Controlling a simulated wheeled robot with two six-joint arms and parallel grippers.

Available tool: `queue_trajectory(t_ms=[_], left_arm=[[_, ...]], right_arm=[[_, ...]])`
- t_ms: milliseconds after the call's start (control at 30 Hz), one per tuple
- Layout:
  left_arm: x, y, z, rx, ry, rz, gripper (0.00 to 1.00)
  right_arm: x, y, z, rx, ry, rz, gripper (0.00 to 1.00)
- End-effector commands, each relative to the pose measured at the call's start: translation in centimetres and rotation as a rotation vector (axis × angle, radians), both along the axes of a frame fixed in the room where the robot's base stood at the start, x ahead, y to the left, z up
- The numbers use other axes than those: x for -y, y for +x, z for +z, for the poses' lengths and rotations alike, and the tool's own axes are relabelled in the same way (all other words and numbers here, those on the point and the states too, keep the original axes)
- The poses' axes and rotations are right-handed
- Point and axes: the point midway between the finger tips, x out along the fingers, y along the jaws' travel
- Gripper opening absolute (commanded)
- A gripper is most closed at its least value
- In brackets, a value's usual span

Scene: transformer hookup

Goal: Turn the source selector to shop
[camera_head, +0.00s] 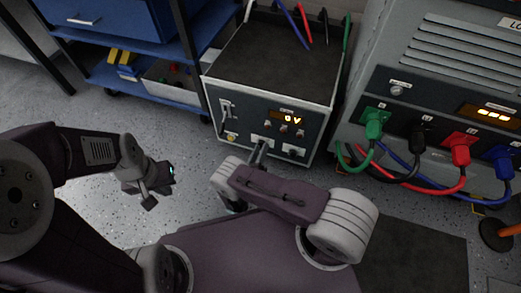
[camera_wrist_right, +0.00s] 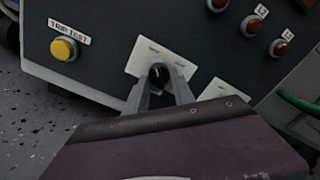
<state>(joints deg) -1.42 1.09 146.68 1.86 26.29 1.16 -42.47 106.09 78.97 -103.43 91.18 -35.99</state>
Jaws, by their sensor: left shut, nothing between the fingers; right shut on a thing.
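The source selector (camera_wrist_right: 158,74) is a small dark knob on a white plate, low on the front panel of the grey cabinet (camera_head: 270,110). In the right wrist view my right gripper (camera_wrist_right: 160,86) is shut on the knob, with one finger on each side. The lettering on the plate is too small to read. In the head view my right gripper (camera_head: 258,152) reaches the panel's lower edge, and the knob is hidden there. My left gripper (camera_head: 160,184) is shut and empty, left of the cabinet over the floor.
A yellow trip test button (camera_wrist_right: 64,49) sits left of the selector. Several indicator lamps (camera_wrist_right: 255,26) are above right. A second grey cabinet (camera_head: 420,80) at right has green, black, red and blue plugs with cables. A blue shelf cart (camera_head: 130,50) stands at left.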

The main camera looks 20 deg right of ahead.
Motion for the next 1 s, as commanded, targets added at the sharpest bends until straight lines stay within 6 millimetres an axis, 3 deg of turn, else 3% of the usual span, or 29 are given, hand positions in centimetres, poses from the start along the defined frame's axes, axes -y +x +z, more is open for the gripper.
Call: queue_trajectory(t_ms=[233,267,300,333,800,1000], left_arm=[[0.0,0.0,0.0,0.0,0.0,0.0,0.0],[0.0,0.0,0.0,0.0,0.0,0.0,0.0],[0.0,0.0,0.0,0.0,0.0,0.0,0.0],[0.0,0.0,0.0,0.0,0.0,0.0,0.0],[0.0,0.0,0.1,0.0,0.0,0.0,0.0],[0.0,0.0,1.4,0.0,0.0,0.0,0.0]], right_arm=[[0.0,0.0,0.0,-0.002,-0.001,0.001,0.0],[0.0,0.0,0.0,-0.001,0.0,0.001,0.35],[0.0,0.0,0.0,-0.001,0.0,0.001,0.47],[0.0,0.0,0.0,-0.001,0.0,0.001,0.51],[0.0,0.0,0.0,0.007,0.011,0.0,0.51],[-0.1,0.1,0.3,0.153,0.227,0.0,0.51]])
